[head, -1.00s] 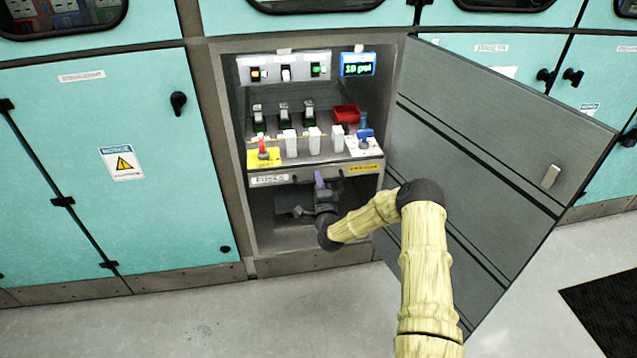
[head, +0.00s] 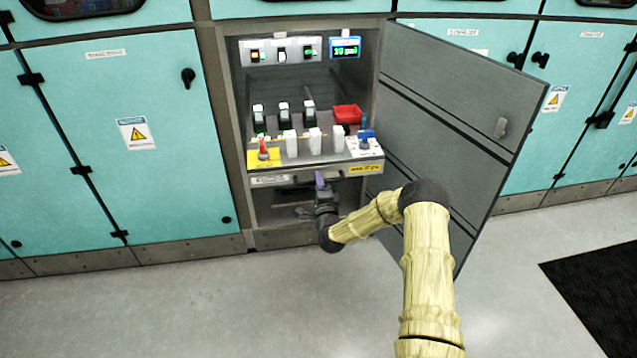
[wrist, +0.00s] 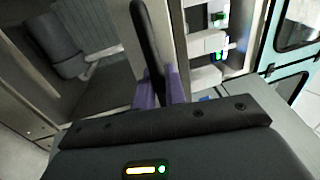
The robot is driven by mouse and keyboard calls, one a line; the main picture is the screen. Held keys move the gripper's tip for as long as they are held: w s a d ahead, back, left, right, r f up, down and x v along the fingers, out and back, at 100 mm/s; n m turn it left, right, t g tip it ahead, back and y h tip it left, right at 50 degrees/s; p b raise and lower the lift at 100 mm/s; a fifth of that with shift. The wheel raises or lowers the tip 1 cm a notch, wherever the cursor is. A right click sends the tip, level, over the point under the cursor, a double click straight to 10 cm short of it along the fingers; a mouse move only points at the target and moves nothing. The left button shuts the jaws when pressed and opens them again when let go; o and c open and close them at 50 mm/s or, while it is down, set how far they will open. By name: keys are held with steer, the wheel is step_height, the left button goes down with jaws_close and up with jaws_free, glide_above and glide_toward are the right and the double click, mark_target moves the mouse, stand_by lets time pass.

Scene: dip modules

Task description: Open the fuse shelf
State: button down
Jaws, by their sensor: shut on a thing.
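The fuse shelf (head: 370,169) is a grey pull-out shelf in the open cabinet, with yellow and white labels on its front edge. It juts forward past the cabinet frame, bearing fuses, switches and a red tray. My gripper (head: 320,179) is at the middle of the shelf's front, just under its edge. In the wrist view its purple fingers (wrist: 162,88) are shut on a dark bar handle (wrist: 148,40). The handle is mostly hidden in the head view.
The cabinet door (head: 440,120) stands open to the right, near my arm. A panel of lit switches (head: 281,51) and a small display (head: 345,47) sit above the shelf. Closed teal cabinets (head: 120,150) flank it. The floor (head: 200,310) in front is clear; a dark mat (head: 600,290) lies right.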

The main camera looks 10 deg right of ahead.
steer(key=shift+s+f, duration=0.1)
steer(key=shift+s, duration=0.2)
steer(key=c, duration=1.8)
jaws_free()
steer(key=s+f, duration=0.1)
steer(key=s, duration=0.4)
steer(key=s+f+p, duration=0.1)
steer(key=s, duration=0.5)
steer(key=s+f+p, duration=0.1)
steer(key=s, duration=0.5)
steer(key=shift+s+f, duration=0.1)
